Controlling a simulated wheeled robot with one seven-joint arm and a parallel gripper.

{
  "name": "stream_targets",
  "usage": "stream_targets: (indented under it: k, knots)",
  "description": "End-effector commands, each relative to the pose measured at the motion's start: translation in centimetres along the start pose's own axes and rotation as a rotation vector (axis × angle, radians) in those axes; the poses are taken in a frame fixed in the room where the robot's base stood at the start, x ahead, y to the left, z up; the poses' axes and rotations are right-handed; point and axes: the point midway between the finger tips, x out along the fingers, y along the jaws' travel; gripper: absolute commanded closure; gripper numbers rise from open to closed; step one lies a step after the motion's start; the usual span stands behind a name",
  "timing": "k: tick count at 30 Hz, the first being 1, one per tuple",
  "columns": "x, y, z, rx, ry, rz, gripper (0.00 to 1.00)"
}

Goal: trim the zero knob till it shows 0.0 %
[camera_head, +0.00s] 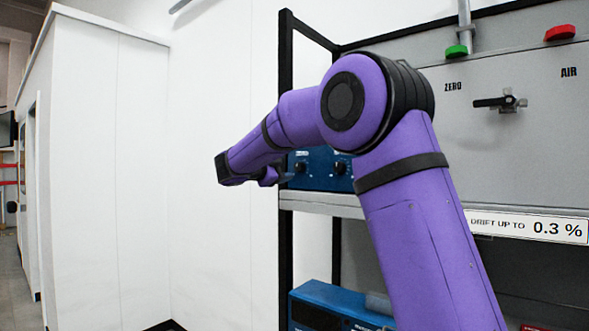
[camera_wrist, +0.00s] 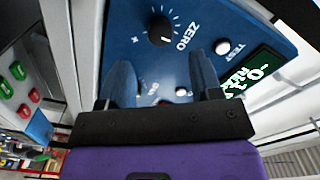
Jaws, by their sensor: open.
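The zero knob (camera_wrist: 160,30) is black with a pale pointer line, on a blue panel (camera_wrist: 128,45) with tick marks and the word ZERO beside it. My gripper (camera_wrist: 162,75) is open and empty, its two fingers apart in front of the panel. The knob lies beyond the fingertips, not between them. A display (camera_wrist: 255,73) with green characters is tilted and cut off; it seems to start with "-0", but the full reading cannot be read. In the head view the blue analyser (camera_head: 312,180) stands on a shelf, partly hidden by my arm.
A white TEST button (camera_wrist: 221,47) sits beside the display. A sign (camera_head: 530,226) on the shelf edge reads DRIFT UP TO 0.3 %. A grey panel (camera_head: 540,150) above carries a black-handled valve (camera_head: 495,102). Another blue unit (camera_head: 325,300) is below. White wall lies left.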

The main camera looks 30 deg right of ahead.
Motion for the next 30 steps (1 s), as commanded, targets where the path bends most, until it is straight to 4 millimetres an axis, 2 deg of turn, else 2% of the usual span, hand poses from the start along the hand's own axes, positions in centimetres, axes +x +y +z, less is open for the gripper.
stream_targets:
  k: [6,12,17,25,26,30]
  knots:
    - [4.0,0.0,0.0,0.000,0.002,0.001,0.41]
    - [6.4,0.0,0.0,0.001,0.001,0.000,0.41]
    - [7.2,0.0,0.0,0.000,0.000,-0.001,0.41]
    - [7.2,0.0,0.0,0.000,0.000,-0.001,0.41]
    - [7.2,0.0,0.0,0.000,0.000,-0.001,0.46]
    - [7.2,0.0,0.0,0.000,0.000,-0.001,0.78]
